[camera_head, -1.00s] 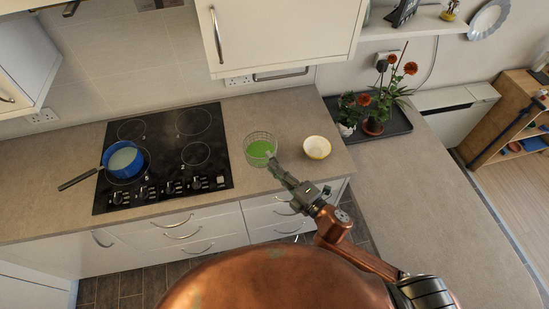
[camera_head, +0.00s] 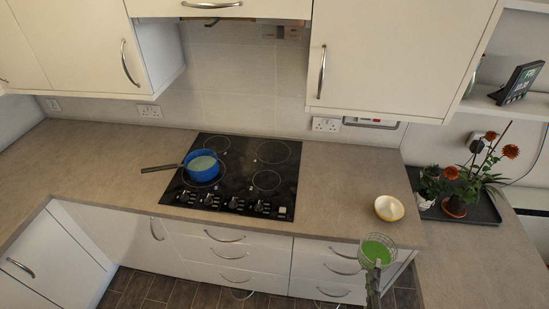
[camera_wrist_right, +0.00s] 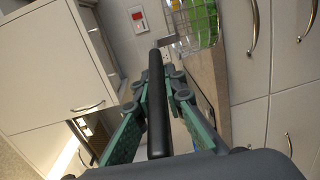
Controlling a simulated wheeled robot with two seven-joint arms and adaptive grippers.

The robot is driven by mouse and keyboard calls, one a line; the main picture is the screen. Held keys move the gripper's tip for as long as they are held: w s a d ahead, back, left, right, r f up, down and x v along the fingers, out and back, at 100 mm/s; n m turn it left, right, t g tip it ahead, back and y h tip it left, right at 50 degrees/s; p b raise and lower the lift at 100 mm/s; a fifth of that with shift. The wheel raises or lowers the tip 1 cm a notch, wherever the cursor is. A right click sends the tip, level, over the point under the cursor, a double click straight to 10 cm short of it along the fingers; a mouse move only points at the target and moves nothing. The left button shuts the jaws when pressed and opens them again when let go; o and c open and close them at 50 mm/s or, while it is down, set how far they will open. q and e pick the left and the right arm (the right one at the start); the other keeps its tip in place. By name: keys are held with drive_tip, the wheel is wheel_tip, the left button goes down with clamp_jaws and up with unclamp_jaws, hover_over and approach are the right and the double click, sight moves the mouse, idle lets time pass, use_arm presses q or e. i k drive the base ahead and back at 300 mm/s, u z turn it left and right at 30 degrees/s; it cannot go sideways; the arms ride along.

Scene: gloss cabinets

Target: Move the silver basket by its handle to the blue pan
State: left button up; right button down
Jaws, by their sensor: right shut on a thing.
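The silver wire basket (camera_head: 393,250) with something bright green inside shows at lower right in the head view, in front of the worktop's edge. In the right wrist view the basket (camera_wrist_right: 203,22) is at the top, partly cut off. My right gripper (camera_head: 374,279) is shut on its dark handle (camera_wrist_right: 156,105), which runs between the green fingers. The basket looks held up in the air. My left gripper is not in view.
A cream and yellow bowl (camera_head: 389,208) stands on the worktop just behind the basket. A dark tray (camera_head: 484,209) with potted red flowers is at the right. The black hob (camera_head: 266,160) is clear apart from the pan. Wall cabinets (camera_head: 395,55) hang above.

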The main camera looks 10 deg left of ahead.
sight(210, 181)
drive_tip(key=u, duration=0.05)
drive_tip(key=k, duration=0.15)
drive_tip(key=u, duration=3)
drive_tip(key=k, duration=1.05)
drive_tip(key=z, duration=1.2)
drive_tip(key=i, duration=0.4)
